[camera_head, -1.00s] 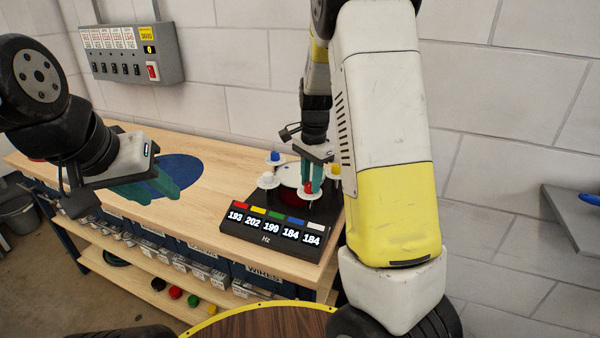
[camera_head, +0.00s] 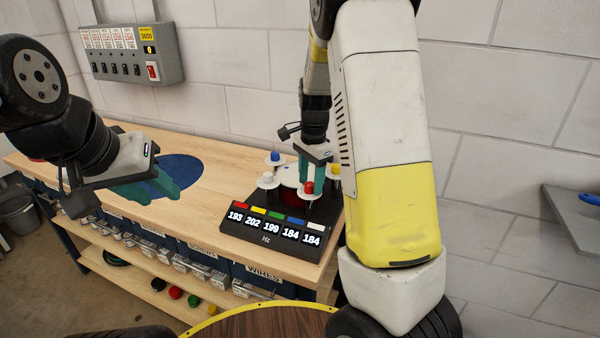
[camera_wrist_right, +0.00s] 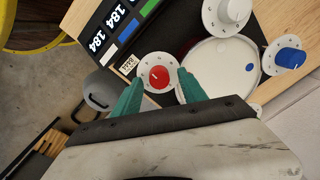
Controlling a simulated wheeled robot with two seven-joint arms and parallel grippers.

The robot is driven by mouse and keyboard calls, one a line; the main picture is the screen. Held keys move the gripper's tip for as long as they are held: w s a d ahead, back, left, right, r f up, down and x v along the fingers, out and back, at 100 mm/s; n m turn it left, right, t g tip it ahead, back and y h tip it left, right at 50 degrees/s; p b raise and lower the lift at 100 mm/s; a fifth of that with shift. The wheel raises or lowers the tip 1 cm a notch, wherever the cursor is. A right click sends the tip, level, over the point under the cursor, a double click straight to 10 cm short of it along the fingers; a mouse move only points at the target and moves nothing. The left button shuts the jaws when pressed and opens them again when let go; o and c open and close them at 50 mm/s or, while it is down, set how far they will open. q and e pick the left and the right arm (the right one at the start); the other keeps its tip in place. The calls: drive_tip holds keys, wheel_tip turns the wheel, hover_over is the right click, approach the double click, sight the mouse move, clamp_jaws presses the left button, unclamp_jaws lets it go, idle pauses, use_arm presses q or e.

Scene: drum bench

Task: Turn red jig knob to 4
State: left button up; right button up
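The red jig knob (camera_head: 308,188) sits on a white dial disc on the drum jig, behind the readout. In the right wrist view the red knob (camera_wrist_right: 159,77) shows a short white pointer mark; the dial's figures are too small to read. My right gripper (camera_wrist_right: 161,82) is open, its teal fingertips on either side of the red knob with a gap at each side. In the head view my right gripper (camera_head: 314,178) is just above and behind the knob, partly hiding the jig. My left gripper (camera_head: 158,187) is open and empty above the bench.
The readout (camera_head: 270,224) shows 193, 202, 199, 184, 184 Hz. Blue (camera_head: 275,157), yellow (camera_head: 335,170) and white (camera_head: 267,177) knobs stand close around the drum (camera_wrist_right: 222,65). A blue round mat (camera_head: 185,165) lies on the wooden bench (camera_head: 225,180). A switch box (camera_head: 130,55) hangs behind.

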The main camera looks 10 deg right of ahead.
sight(312, 185)
drive_tip(key=shift+r, duration=0.1)
wheel_tip(312, 185, up, 8)
drive_tip(key=shift+s+f, duration=0.15)
drive_tip(key=shift+f, duration=0.1)
idle(0.4)
drive_tip(key=shift+s+r, duration=0.2)
drive_tip(key=shift+r, duration=0.05)
drive_tip(key=s+a+r+n+t+y, duration=0.1)
drive_tip(key=s+r+n, duration=0.3)
drive_tip(key=s, duration=0.7)
drive_tip(key=s+a+r+n+t+y, duration=0.1)
drive_tip(key=s+r+n+t, duration=0.3)
drive_tip(key=s+n, duration=0.5)
drive_tip(key=s+a+r, duration=0.1)
drive_tip(key=s, duration=0.1)
drive_tip(key=shift+s+n+t, duration=0.3)
